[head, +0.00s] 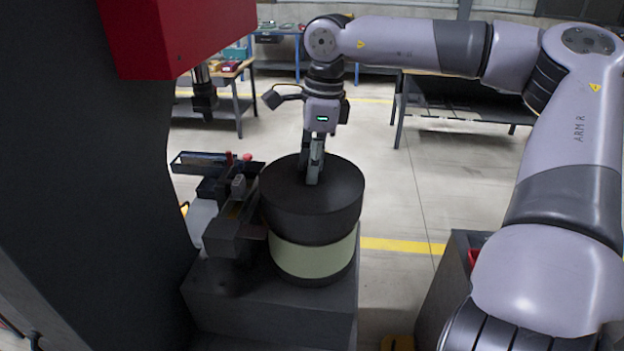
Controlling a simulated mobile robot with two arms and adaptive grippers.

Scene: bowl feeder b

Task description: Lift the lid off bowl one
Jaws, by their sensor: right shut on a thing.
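Bowl one (310,258) is a round feeder bowl with a pale band around its lower part, standing on a dark grey pedestal. Its black lid (335,200) covers the top and looks level; I cannot tell whether any gap lies beneath it. My right gripper (315,178) comes down from above and is shut at the middle of the lid. The part it grips is hidden behind the fingers. My left gripper is not clearly in view.
A linear feeder track (237,225) with small red parts stands close to the bowl's left side. The dark pedestal (268,312) bears both. A red box (180,38) on a large dark column hangs at upper left.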

